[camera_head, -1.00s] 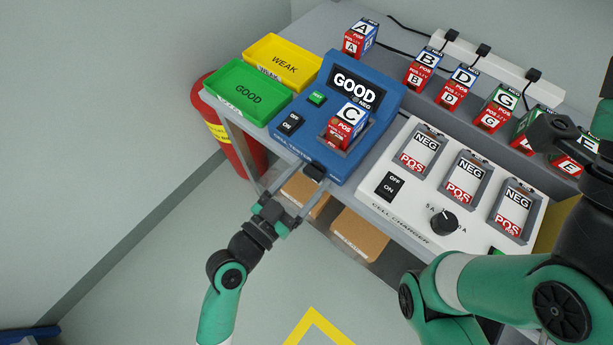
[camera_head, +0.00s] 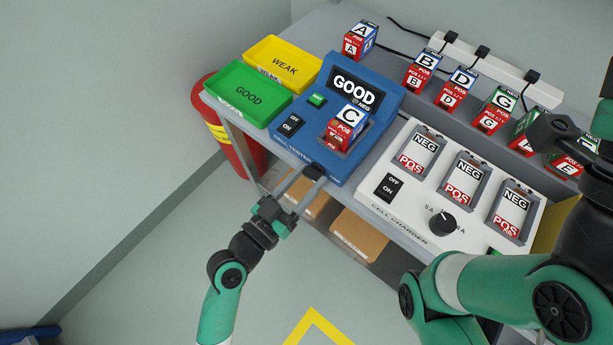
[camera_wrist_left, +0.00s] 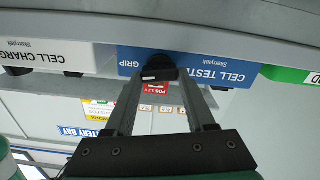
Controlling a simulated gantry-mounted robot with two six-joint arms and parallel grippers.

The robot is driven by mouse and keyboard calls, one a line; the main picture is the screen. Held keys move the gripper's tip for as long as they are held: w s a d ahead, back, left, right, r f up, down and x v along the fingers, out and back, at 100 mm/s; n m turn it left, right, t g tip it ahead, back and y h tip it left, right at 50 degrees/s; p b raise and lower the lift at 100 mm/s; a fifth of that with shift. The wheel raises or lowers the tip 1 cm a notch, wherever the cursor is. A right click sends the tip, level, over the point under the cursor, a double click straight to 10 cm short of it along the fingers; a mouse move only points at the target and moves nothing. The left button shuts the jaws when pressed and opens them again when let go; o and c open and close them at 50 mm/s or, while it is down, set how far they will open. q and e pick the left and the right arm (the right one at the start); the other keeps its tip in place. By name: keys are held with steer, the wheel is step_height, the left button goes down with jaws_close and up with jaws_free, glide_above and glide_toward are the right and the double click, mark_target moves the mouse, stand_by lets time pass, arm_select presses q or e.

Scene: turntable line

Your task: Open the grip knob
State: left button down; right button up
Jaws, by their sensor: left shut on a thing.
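The grip knob (camera_head: 314,171) is a small black knob on the front edge of the blue cell tester (camera_head: 345,170). In the left wrist view, the knob (camera_wrist_left: 160,67) sits beside the word GRIP. My left gripper (camera_head: 309,176) reaches up to it from the front. Its two fingers are shut on the knob, one on each side, as the left wrist view (camera_wrist_left: 160,82) also shows. A cell marked C (camera_head: 348,118) sits in the tester's slot, and the tester's screen (camera_head: 355,90) reads GOOD. My right gripper's fingers do not show.
A green GOOD tray (camera_head: 248,93) and a yellow WEAK tray (camera_head: 285,60) stand left of the tester. The white cell charger (camera_head: 400,205) has empty slots to the right. Several cells line the back. My right arm covers the lower right. The floor in front is clear.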

arm_select(q)
steer(key=shift+a+n+p, duration=0.1)
steer(key=shift+n+p, duration=0.4)
steer(key=shift+n, duration=1.8)
steer(key=shift+c, duration=1.2)
jaws_free()
steer(key=shift+f, duration=0.1)
